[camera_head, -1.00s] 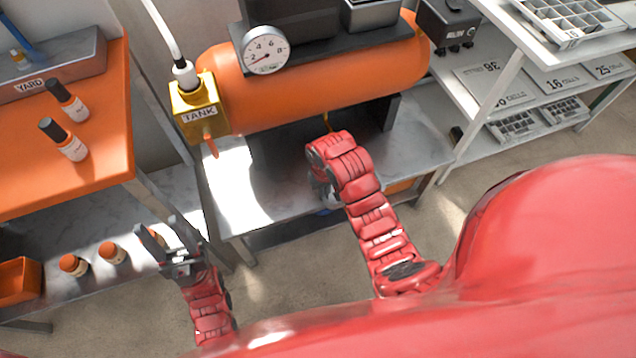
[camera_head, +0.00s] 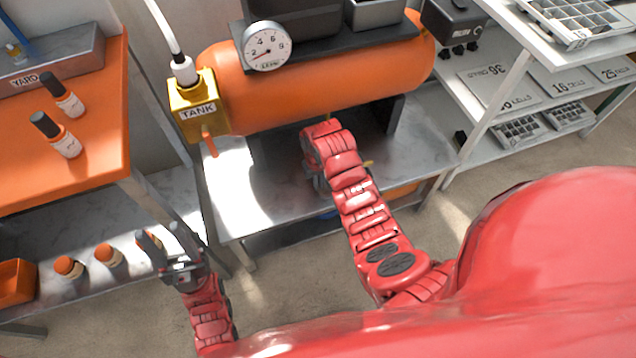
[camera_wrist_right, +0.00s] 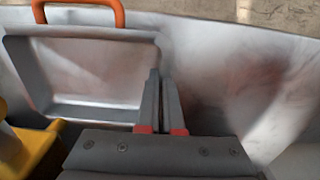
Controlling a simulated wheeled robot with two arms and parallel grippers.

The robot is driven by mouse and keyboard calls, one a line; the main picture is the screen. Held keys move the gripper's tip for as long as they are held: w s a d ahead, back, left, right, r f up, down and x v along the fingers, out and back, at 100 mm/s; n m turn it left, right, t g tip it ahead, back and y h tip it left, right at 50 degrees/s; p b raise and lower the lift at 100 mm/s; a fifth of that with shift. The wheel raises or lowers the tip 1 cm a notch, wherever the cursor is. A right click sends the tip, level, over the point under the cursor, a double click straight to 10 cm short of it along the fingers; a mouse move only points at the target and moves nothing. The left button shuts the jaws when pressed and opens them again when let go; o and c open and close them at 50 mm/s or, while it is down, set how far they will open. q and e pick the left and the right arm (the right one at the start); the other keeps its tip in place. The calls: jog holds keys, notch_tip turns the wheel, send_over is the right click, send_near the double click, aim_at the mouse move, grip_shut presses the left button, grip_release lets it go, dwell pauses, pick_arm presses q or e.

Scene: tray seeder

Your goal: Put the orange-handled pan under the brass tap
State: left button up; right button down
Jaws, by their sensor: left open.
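The shallow metal pan with its orange handle (camera_wrist_right: 80,8) lies at the upper left of the right wrist view. Its floor (camera_wrist_right: 95,75) is empty. My right gripper (camera_wrist_right: 160,75) is at the pan's right wall, fingers close together with a narrow gap. I cannot tell whether the wall is between them. My right arm hides this gripper and most of the pan in the head view. A yellow part (camera_wrist_right: 35,150) shows at the wrist view's lower left. My left gripper (camera_head: 165,247) is open and empty.
The orange tank (camera_head: 310,85) stands over a grey metal bench (camera_head: 235,185). A yellow box labelled TANK (camera_head: 197,110) with an orange lever is at its left end. An orange table (camera_head: 95,140) with bottles is left; shelves with trays (camera_head: 520,130) are right.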

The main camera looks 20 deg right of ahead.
jog(key=shift+f, duration=0.15)
jog(key=c, duration=1.1)
grip_release()
notch_tip(320, 180, up, 8)
jog(key=shift+w+r+p, duration=0.1)
jog(key=shift+r+p, duration=0.15)
jog(key=shift+p, duration=0.8)
notch_tip(320, 180, up, 4)
jog(key=p, duration=0.3)
jog(key=shift+p, duration=0.4)
jog(key=shift+f, duration=0.1)
